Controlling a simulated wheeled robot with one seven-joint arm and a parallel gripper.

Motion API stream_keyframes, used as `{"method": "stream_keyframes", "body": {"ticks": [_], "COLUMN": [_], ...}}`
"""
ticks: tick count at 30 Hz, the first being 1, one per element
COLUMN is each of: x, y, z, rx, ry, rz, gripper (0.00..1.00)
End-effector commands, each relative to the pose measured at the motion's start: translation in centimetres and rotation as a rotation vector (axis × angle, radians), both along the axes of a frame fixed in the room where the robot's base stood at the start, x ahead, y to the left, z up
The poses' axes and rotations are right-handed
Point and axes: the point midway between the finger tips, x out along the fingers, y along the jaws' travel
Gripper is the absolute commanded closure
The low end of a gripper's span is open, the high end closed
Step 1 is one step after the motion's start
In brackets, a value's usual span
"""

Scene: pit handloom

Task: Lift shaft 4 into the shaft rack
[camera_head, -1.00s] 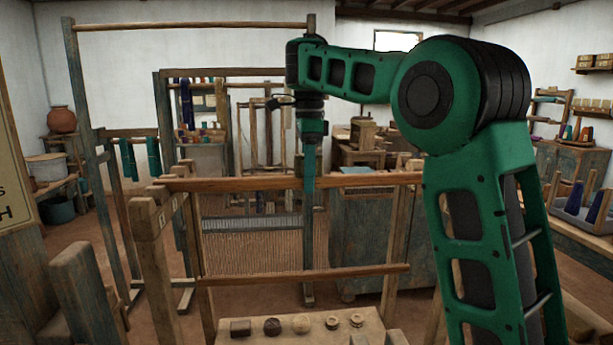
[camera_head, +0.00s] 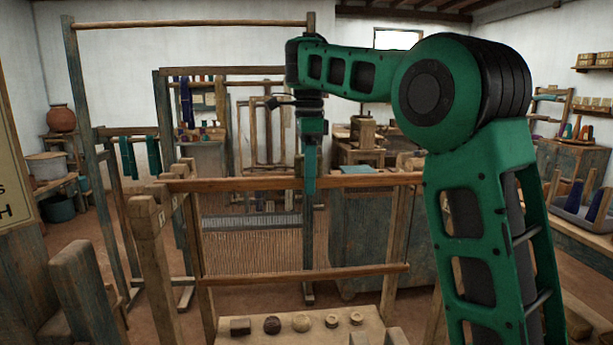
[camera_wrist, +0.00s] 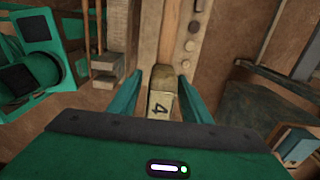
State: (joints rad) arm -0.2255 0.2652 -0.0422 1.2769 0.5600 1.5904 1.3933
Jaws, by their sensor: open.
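In the wrist view, a wooden block with a pale label reading 4 (camera_wrist: 160,104) lies between the fingers of my gripper (camera_wrist: 162,76). The fingers are apart, one on each side of it; whether either touches cannot be told. In the head view, my gripper (camera_head: 309,184) points down at a wooden top bar (camera_head: 245,184), with a panel of thin heddles (camera_head: 255,254) below it. This appears to be the shaft; its number cannot be read there, and the gripper partly hides its middle. Which frame is the shaft rack is not clear.
A wooden post with a small label (camera_head: 148,222) stands at left. A lower crossbar (camera_head: 330,273) runs in front of the heddles. A wooden board with several round pieces (camera_head: 285,338) is at the bottom. A blue-grey cabinet (camera_head: 360,240) stands behind at right.

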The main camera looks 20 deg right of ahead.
Motion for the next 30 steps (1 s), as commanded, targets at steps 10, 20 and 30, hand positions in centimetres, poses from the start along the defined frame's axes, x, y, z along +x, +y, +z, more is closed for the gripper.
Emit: {"method": "stream_keyframes", "body": {"ticks": [10,20,30], "x": [0.1,0.3,0.2], "y": [0.1,0.0,-0.1], "z": [2.9,8.7,10.7], "rx": [0.000,0.000,0.001], "ry": [-0.003,-0.003,0.001], "rz": [0.001,0.000,0.000], "gripper": [0.56,0.56,0.56]}}
